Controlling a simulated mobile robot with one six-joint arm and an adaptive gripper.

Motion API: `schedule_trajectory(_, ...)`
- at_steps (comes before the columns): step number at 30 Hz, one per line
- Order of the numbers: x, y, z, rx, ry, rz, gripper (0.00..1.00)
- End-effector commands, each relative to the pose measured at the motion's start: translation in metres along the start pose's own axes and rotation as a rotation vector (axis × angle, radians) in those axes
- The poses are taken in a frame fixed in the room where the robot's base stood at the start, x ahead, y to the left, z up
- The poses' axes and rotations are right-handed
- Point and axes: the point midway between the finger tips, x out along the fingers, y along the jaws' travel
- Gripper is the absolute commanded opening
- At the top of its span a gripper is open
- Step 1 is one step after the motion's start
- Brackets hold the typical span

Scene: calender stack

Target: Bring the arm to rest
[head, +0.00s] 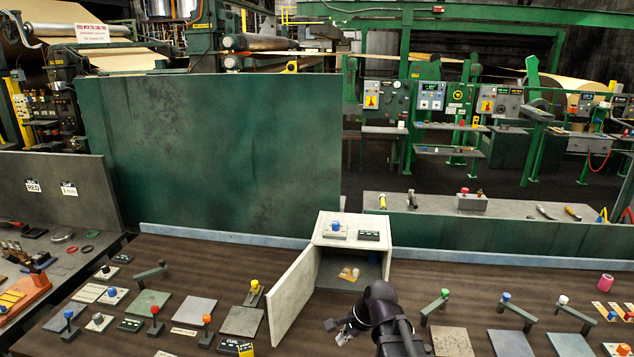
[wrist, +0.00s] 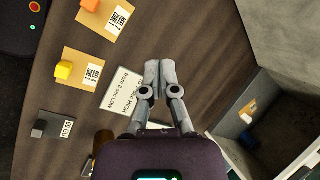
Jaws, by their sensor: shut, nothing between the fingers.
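My gripper (head: 337,332) is in front of the open cabinet, above the brown table. In the wrist view my gripper (wrist: 152,75) has its two fingers together with nothing between them. A paper label with print (wrist: 121,90) lies on the table beside and below the fingers. The white cabinet (head: 352,223) stands on the table with its door (head: 292,300) swung open to the left. A small tan and white item (head: 348,273) lies inside it. The cabinet's inside also shows at the right of the wrist view, with a small item (wrist: 247,111).
Levers, knobs and flat plates (head: 150,303) cover the table left of the cabinet. More levers (head: 434,306) and plates stand to the right. A tall green panel (head: 210,150) rises behind. In the wrist view, orange and yellow blocks (wrist: 64,70) sit on tan cards at left.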

Motion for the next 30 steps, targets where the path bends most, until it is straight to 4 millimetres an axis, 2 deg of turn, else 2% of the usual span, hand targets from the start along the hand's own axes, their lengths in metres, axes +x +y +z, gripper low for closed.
schedule_trajectory(9,-0.011,0.047,-0.024,-0.446,0.097,0.167,0.0)
schedule_trajectory(18,-0.026,0.087,-0.044,-0.834,0.118,0.357,0.0)
schedule_trajectory(24,-0.033,0.103,-0.052,-0.989,0.105,0.442,0.0)
schedule_trajectory(30,-0.036,0.107,-0.054,-1.032,0.098,0.467,0.0)
